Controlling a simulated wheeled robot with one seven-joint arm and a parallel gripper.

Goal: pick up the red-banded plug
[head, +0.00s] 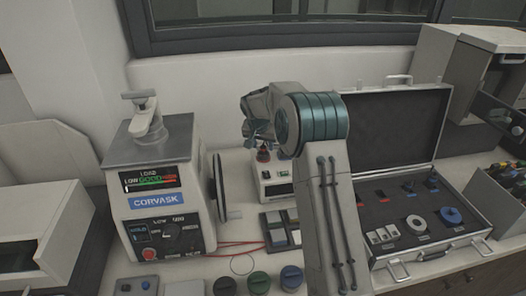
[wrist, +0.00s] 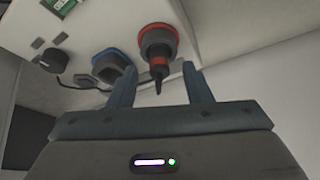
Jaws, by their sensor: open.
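The red-banded plug (wrist: 158,44) is dark with red bands, on the face of a pale instrument in the wrist view. Its thin dark tail end points toward my gripper (wrist: 158,78). My gripper is open, with one finger on each side of the plug's tail in the picture; I cannot tell whether they touch it. In the head view the plug (head: 263,155) is a small dark red shape just below my gripper (head: 258,134), above a small white box (head: 273,190). My arm hides part of that area.
A blue-ringed connector (wrist: 112,64) sits left of the plug, close to my left finger, with a black knob (wrist: 53,60) further left. The CORVASK press (head: 160,190) stands left in the head view. An open case (head: 400,200) with small parts lies right.

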